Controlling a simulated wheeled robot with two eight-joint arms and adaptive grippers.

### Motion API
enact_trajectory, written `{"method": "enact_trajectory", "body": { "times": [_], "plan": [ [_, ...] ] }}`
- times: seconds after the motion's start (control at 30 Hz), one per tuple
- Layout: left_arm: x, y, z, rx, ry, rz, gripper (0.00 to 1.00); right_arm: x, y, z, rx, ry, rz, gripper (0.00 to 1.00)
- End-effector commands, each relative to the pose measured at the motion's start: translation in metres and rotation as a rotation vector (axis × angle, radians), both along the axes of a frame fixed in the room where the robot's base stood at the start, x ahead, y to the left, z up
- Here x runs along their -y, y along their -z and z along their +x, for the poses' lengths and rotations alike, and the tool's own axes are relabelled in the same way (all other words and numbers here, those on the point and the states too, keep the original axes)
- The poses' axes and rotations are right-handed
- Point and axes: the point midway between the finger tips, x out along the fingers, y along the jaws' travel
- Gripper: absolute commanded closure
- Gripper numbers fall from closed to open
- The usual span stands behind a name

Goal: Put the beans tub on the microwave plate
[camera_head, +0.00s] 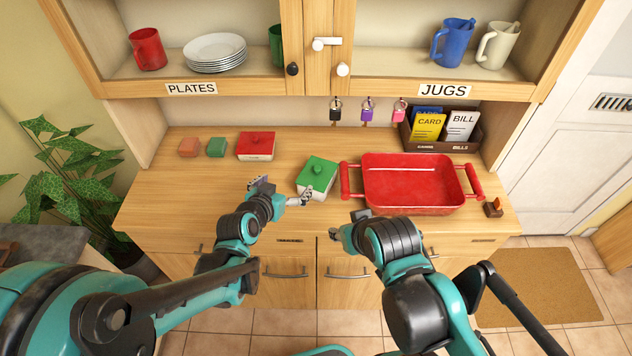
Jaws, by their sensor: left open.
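A square tub with a green lid and knob (317,175) stands on the wooden counter, left of the red tray. A smaller tub with a red lid (256,146) stands farther back to the left. No label shows on either, so I cannot tell which holds beans. I see no microwave or microwave plate. My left gripper (282,191) is open and empty over the counter, with one finger close to the green tub's near left corner; I cannot tell if they touch. My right gripper (342,235) is low at the counter's front edge, its fingers mostly hidden by its own wrist.
A red two-handled tray (412,205) fills the counter's right part. A card and bill box (442,147) stands behind it. Small orange (189,147) and green (217,147) blocks sit at back left. Shelves above hold stacked plates (214,50) and jugs (452,43). The left front counter is clear.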

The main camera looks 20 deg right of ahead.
Motion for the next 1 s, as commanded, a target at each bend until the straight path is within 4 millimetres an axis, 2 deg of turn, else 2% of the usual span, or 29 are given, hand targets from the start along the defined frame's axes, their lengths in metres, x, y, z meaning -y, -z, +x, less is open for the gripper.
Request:
{"method": "enact_trajectory", "body": {
  "times": [0.03, 0.1, 0.2, 0.37, 0.63, 0.8, 1.0],
  "plan": [
    [0.016, 0.009, 0.003, 0.021, 0.023, -0.011, 0.00, 0.000, 0.000, 0.000, 0.000, 0.000, 0.000, 0.60],
    [0.031, 0.018, 0.005, 0.047, 0.046, -0.023, 0.00, 0.000, 0.000, 0.000, 0.000, 0.000, 0.000, 0.60],
    [0.045, 0.026, 0.006, 0.072, 0.066, -0.035, 0.00, 0.000, 0.000, 0.000, 0.000, 0.000, 0.000, 0.60],
    [0.057, 0.035, 0.012, 0.088, 0.079, -0.041, 0.00, 0.000, 0.003, 0.000, 0.000, 0.000, 0.000, 0.60],
    [0.072, 0.048, 0.031, 0.088, 0.078, -0.041, 0.00, 0.000, 0.011, 0.000, 0.000, 0.000, 0.000, 0.60],
    [0.086, 0.064, 0.047, 0.087, 0.079, -0.040, 0.00, 0.000, 0.021, 0.000, 0.000, 0.000, 0.000, 0.60],
    [0.096, 0.068, 0.060, 0.086, 0.077, -0.042, 0.00, 0.000, 0.024, 0.000, 0.000, 0.000, 0.000, 0.60]
  ]
}}
